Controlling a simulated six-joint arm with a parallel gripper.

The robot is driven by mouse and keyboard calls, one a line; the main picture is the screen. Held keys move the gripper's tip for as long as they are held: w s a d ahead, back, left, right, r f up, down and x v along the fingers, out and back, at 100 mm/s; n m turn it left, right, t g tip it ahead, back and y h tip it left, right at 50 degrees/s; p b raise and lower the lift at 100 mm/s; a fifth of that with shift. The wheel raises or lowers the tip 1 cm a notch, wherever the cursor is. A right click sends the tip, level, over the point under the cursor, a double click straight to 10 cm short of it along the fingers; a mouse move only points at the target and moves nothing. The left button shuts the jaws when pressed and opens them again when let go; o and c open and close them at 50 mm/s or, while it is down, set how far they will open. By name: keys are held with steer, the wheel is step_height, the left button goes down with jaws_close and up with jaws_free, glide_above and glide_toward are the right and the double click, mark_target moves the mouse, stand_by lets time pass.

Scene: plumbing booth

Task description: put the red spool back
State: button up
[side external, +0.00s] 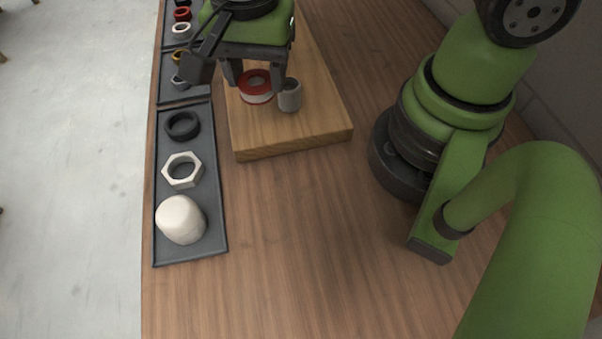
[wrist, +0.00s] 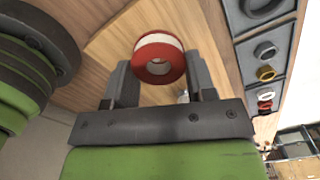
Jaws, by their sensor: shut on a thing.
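The red spool (side external: 255,88), red-flanged with a white band, is between the two fingers of my gripper (side external: 256,78), above the wooden board (side external: 300,125). The wrist view also shows the spool (wrist: 157,66), its round red face and central hole visible, with a finger of my gripper (wrist: 159,78) on either side. The gripper is shut on the spool. I cannot tell whether the spool touches the board. A short grey cylinder (side external: 290,95) stands on the board just right of the right finger.
A dark tray (side external: 217,240) at left holds a black ring (side external: 183,125), a white hex nut (side external: 183,170) and a whitish rounded piece (side external: 181,219). More dark trays with small rings lie behind it. The front of the wooden bench (side external: 300,250) is clear.

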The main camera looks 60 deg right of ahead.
mark_target(300, 198)
steer(key=s+a+f+n, duration=0.1)
steer(key=s+a+n, duration=0.5)
steer(key=s, duration=0.5)
steer(key=shift+m, duration=0.6)
steer(key=f, duration=1)
steer(key=shift+w+a, duration=0.15)
steer(key=shift+a, duration=0.15)
steer(key=o, duration=0.9)
steer(key=shift+f, duration=0.15)
